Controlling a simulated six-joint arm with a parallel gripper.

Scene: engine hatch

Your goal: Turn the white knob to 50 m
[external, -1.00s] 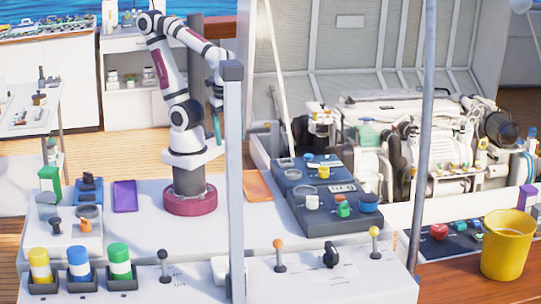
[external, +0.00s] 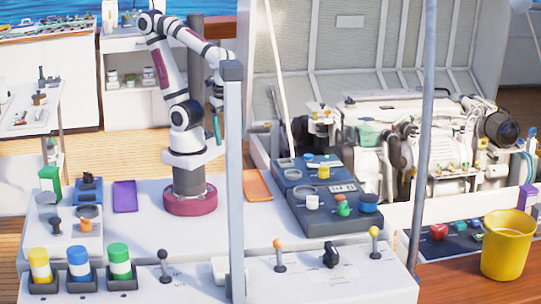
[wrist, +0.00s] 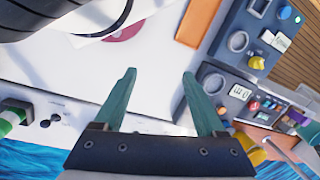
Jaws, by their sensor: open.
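The white knob (external: 312,202) stands on the dark control panel (external: 322,222) right of my base, left of a green knob (external: 344,209) and below a small display (external: 342,188). Its pointer and scale are too small to read. My gripper (external: 216,122) hangs high beside my arm, partly behind the grey post, well left of the panel. In the wrist view my gripper (wrist: 158,75) is open and empty, with teal fingers apart over the white deck top. Panels show to its right there, but I cannot tell the white knob apart.
A yellow knob (external: 323,172) and a blue knob (external: 368,200) are close to the white knob. A grey post (external: 235,180) rises in front. Levers (external: 279,255) line the front edge. An orange sheet (external: 257,185) lies between my base and the panels.

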